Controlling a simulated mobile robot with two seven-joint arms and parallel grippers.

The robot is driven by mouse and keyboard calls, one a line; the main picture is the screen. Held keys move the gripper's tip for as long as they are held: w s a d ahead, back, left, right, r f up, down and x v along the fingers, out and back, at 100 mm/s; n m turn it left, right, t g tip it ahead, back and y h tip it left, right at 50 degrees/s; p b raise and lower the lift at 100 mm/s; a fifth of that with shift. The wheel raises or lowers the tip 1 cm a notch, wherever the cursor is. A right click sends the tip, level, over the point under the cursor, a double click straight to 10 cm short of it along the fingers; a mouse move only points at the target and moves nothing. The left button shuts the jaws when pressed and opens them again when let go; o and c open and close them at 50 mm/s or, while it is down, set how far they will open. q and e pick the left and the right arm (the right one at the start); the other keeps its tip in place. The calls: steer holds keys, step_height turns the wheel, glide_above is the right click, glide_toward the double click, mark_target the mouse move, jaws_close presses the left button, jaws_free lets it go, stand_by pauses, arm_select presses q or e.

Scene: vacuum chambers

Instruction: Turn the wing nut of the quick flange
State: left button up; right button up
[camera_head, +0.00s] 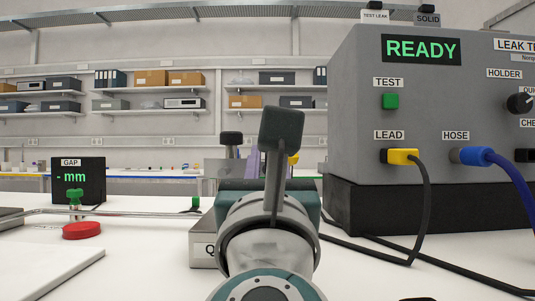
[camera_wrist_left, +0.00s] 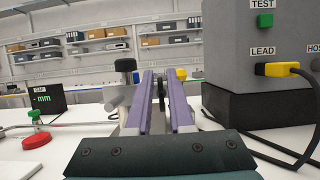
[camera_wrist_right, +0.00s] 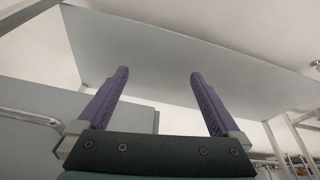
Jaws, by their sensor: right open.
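My left gripper (camera_wrist_left: 161,75) is seen from behind in the left wrist view. Its two purple fingers stand parallel with a narrow gap. A small dark upright part (camera_wrist_left: 161,92) shows in the gap, perhaps the wing nut, with no clear contact on either side. In the head view my left wrist hides most of the quick flange. A light box (camera_head: 203,250) with a partly hidden label starting with "Q" shows beside it. A black knob on a grey stem (camera_wrist_left: 125,68) stands just left of the fingers. My right gripper (camera_wrist_right: 158,75) is open and empty, away from the bench.
The grey leak tester (camera_head: 360,110), reading READY, stands right, with a yellow lead plug (camera_head: 402,157) and blue hose (camera_head: 480,156); cables cross the bench. A gap display (camera_head: 78,183) showing "- mm" and a red disc (camera_head: 82,231) are left. A pale plate lies front left.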

arm_select(q)
steer(key=shift+w+r, duration=0.25)
steer(key=shift+w, duration=0.4)
jaws_close()
